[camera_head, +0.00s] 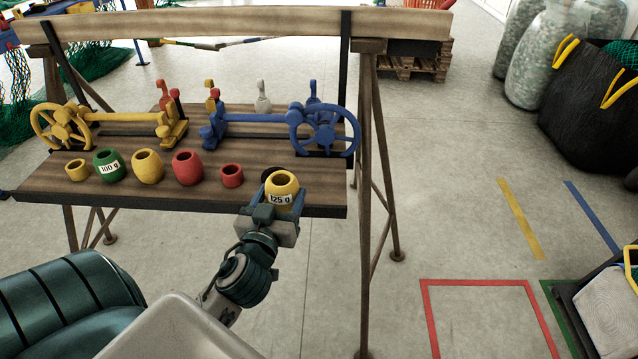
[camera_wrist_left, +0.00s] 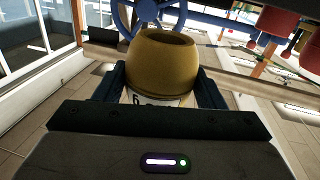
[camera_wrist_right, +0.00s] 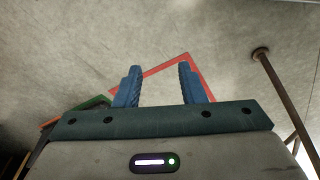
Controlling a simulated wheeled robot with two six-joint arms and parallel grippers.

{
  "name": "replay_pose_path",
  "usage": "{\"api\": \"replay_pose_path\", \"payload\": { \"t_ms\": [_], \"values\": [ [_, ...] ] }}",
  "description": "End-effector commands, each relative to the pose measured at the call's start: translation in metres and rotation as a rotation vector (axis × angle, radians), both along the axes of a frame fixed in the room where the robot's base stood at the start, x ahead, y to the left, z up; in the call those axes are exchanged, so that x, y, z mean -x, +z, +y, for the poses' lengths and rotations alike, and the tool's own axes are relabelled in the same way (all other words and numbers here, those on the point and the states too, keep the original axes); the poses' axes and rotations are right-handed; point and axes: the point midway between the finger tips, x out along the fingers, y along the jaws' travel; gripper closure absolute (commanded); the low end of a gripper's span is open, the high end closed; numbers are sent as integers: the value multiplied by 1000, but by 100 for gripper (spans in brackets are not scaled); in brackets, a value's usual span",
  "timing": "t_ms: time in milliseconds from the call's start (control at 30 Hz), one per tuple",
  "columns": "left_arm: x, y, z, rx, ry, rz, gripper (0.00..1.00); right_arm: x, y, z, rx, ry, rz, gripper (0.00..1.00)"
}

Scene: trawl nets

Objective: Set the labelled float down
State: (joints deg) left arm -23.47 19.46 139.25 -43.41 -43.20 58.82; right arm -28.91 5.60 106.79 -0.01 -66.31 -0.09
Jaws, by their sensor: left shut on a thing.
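The labelled float (camera_head: 282,184) is a small yellow barrel with a hole in its top and a white label reading 125 g. It is at the right front corner of the wooden bench shelf (camera_head: 130,196). My left gripper (camera_head: 279,197) is shut on it, with a finger at each side. In the left wrist view the yellow float (camera_wrist_left: 160,60) sits upright between the fingers, its label partly hidden by the gripper. I cannot tell whether it touches the shelf. My right gripper (camera_wrist_right: 158,88) shows only in the right wrist view, open and empty above the floor.
A row of floats stands left along the shelf: small yellow (camera_head: 77,170), green 100 g (camera_head: 109,166), yellow (camera_head: 148,165), red (camera_head: 187,167) and small red (camera_head: 232,175). A blue handwheel (camera_head: 325,130) stands behind.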

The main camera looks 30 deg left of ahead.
Motion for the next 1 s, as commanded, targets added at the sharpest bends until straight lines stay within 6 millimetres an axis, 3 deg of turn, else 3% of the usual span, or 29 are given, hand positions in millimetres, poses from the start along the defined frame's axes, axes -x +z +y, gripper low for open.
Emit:
{"api": "replay_pose_path", "payload": {
  "t_ms": [300, 500, 700, 1000],
  "values": [
    [-84, -3, 4, 3, 0, -3, 60, 23, -50, -4, -4, -10, 44, 64],
    [-128, -9, 6, 2, -1, -1, 60, 33, -75, -7, -5, -12, 51, 64],
    [-144, -14, 6, 1, -2, 0, 60, 37, -84, -8, -4, -13, 51, 64],
    [-144, -48, 6, 0, -2, 1, 60, 35, -81, -7, -4, -12, 50, 64]
  ]
}}
